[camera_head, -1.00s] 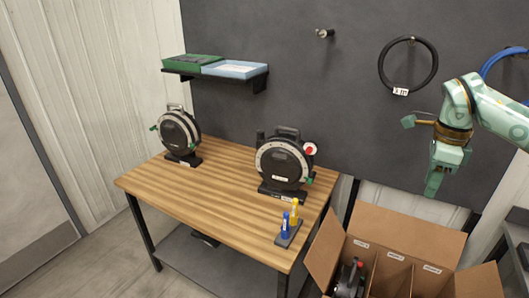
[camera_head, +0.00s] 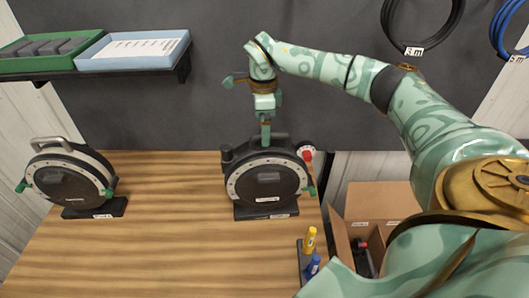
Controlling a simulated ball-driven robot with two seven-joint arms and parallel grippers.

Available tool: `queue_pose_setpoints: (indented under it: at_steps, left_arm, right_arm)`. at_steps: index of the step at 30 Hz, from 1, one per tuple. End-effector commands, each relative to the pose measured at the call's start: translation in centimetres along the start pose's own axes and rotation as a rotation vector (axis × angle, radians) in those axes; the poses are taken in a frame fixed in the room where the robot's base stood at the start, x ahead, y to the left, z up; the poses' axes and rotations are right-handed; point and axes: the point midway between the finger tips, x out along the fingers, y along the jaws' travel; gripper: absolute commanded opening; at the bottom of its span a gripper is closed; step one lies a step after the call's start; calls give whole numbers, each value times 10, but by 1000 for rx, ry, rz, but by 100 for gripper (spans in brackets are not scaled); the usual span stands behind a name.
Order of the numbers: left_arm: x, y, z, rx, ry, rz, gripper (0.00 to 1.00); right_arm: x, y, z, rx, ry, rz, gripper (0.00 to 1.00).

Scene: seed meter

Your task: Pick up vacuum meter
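Two round black meters with grey rims stand on the wooden table, and their labels are too small to read, so I cannot tell which is the vacuum meter. The middle meter (camera_head: 267,183) has a red-and-white knob, a green lever and a top handle. The left meter (camera_head: 68,180) has green levers and a grey top handle. Both stand upright on dark bases. My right gripper (camera_head: 265,136) points down at the middle meter's top handle, overlapping it in view. I cannot tell whether it touches the handle or how far the fingers are apart. My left gripper is out of view.
A shelf at upper left holds a green tray (camera_head: 12,66) and a blue tray (camera_head: 85,62). Yellow and blue bottles (camera_head: 310,240) stand at the table's right edge. A cardboard box (camera_head: 375,203) is beyond it, partly hidden by my arm. The front of the table is clear.

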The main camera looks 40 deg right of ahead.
Motion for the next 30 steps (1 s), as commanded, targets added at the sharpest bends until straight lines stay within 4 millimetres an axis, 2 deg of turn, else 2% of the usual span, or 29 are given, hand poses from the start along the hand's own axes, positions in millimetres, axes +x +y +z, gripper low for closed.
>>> queue_pose_setpoints:
  at_steps: [5,11,15,22,23,30]
  left_arm:
    - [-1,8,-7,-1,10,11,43]
    - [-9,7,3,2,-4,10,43]
    - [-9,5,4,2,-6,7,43]
    - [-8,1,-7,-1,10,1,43]
    - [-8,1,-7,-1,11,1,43]
    - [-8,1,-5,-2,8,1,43]
  right_arm:
    - [14,0,-1,1,0,1,100]
    - [44,-1,-9,1,2,4,100]
    - [61,-1,-8,-1,0,0,100]
    - [64,-2,-8,-1,0,-1,100]
    - [64,-2,-8,-1,0,-1,97]
    - [64,-2,-8,0,0,-1,30]
